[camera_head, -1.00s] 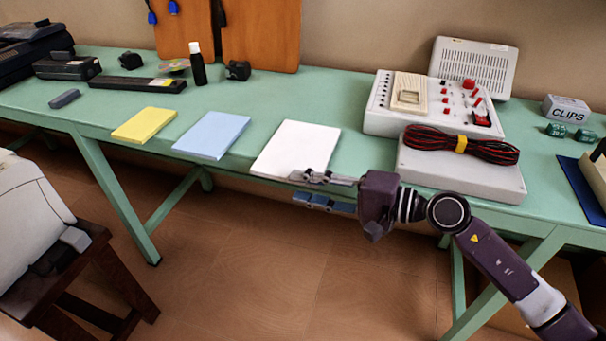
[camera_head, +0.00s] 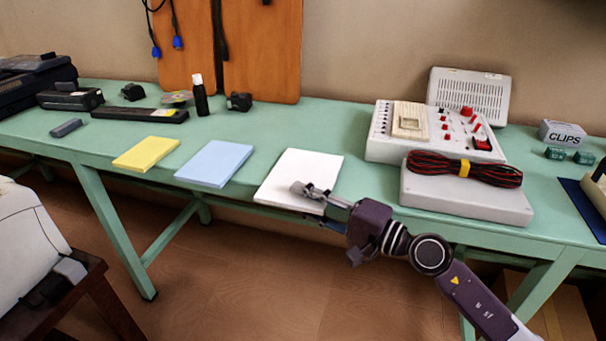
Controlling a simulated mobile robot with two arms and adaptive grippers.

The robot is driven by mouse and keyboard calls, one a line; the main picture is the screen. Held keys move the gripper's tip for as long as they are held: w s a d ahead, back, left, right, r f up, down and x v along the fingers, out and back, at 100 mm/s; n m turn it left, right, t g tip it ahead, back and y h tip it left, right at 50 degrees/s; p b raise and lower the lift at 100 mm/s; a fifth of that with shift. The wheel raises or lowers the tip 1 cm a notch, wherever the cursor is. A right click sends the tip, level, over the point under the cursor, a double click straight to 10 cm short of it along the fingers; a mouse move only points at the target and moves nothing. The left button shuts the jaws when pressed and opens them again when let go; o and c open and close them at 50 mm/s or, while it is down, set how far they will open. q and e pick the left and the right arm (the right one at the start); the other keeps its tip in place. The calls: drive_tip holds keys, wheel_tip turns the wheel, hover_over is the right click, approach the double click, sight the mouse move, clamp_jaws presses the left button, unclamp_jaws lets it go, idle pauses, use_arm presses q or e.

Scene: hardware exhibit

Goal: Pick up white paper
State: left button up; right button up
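The white paper (camera_head: 300,168), a stack or pad with visible thickness, lies flat at the table's front edge, in the middle of the head view. My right gripper (camera_head: 311,202) comes in from the lower right at the paper's front right edge. Its upper finger lies over the top of the paper. The lower finger shows below the front edge, with its tip hidden under the paper or table. The fingers look apart, and the paper shows no lift. Whether the upper finger touches the paper is not clear. My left gripper is not in view.
Blue paper (camera_head: 214,164) and yellow paper (camera_head: 146,154) lie left of the white paper on the green table (camera_head: 347,138). A grey box (camera_head: 464,194) with a red-black cable coil (camera_head: 437,165) stands close on the right. A dark stool (camera_head: 98,292) is at lower left.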

drive_tip(key=shift+x, duration=1)
clamp_jaws()
